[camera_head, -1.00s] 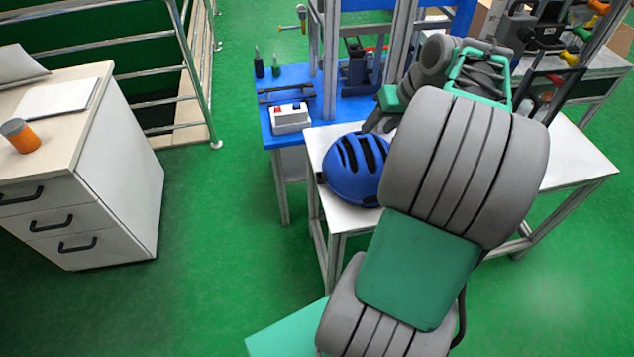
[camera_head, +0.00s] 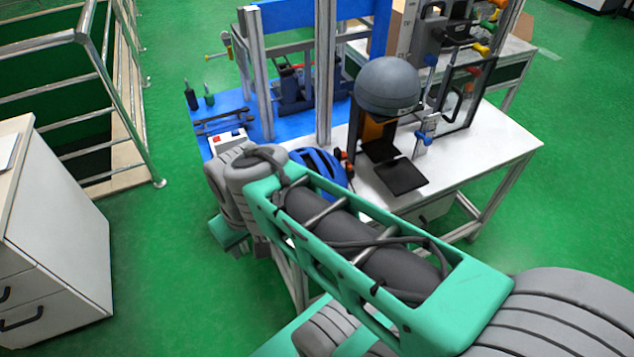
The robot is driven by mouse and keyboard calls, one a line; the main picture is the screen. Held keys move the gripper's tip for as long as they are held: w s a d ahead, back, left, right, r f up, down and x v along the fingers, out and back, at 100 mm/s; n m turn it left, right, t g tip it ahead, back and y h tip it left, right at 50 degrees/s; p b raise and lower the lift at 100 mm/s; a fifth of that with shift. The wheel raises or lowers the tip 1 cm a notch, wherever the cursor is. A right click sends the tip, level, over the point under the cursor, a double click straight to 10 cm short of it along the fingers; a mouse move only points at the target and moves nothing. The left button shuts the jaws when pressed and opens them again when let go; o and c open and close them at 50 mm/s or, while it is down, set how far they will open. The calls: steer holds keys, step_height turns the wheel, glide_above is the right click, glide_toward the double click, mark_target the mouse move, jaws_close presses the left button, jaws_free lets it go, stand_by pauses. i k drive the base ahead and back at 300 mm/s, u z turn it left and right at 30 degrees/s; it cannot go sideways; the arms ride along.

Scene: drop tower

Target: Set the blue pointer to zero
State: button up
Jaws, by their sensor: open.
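A small blue part (camera_head: 420,138) sits low on a thin upright post beside a grey dome-shaped headform (camera_head: 389,86) on the white table. It may be the blue pointer. Its scale marks are too small to read, so I cannot tell where it stands against zero. My gripper (camera_head: 250,250) is at the left end of my arm, pointing down, left of the white table's near corner and well away from the blue part. Its short dark fingers show only partly below my wrist, and nothing is visible between them.
The white table (camera_head: 500,147) holds dark plates (camera_head: 401,176) and a blue helmet (camera_head: 318,166), partly hidden by my arm. A clear panel (camera_head: 462,95) stands right of the post. A blue bench (camera_head: 235,103) carries a control box (camera_head: 228,139) and tools.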

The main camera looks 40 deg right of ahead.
mark_target(427, 141)
steer(key=z, duration=2.05)
steer(key=k, duration=1.3)
steer(key=z, duration=0.5)
steer(key=i, duration=1.6)
steer(key=u, duration=0.85)
